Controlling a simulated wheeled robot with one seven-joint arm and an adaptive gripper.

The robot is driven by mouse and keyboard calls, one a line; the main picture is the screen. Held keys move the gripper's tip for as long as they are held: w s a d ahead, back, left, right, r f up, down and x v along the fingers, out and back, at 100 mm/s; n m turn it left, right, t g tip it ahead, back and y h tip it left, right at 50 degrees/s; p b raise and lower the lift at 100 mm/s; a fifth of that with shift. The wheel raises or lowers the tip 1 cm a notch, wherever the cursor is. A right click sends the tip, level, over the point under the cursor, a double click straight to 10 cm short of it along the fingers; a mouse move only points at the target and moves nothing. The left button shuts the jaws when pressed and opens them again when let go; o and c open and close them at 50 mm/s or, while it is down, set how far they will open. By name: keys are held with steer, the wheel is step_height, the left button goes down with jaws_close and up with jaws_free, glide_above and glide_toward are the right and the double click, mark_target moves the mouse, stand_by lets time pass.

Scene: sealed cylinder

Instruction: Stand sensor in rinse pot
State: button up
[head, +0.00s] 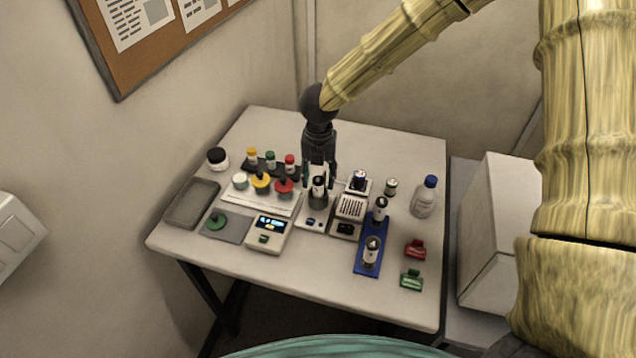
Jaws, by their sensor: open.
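My gripper (319,174) points down over the middle of the table, open, with its fingers just behind or around the top of a black-capped sensor (319,187). This sensor stands upright in a dark grey cup (318,201) on a white base. I cannot tell whether the fingers touch it. Small pots stand on a white tray (281,208): an uncovered one (240,181), one with a yellow lid (261,181) and one with a red lid (284,187). Which one is the rinse pot is unclear.
A green lid (217,222) lies on a grey mat (236,231). A meter with a lit display (269,233), a vented device (350,208) and capped vials (290,163) crowd the middle. A blue-capped bottle (424,198) and red (415,249) and green clips (411,280) are at right. The front edge is clear.

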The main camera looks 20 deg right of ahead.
step_height(320, 180, up, 9)
steer(key=b, duration=0.2)
steer(key=shift+r, duration=0.15)
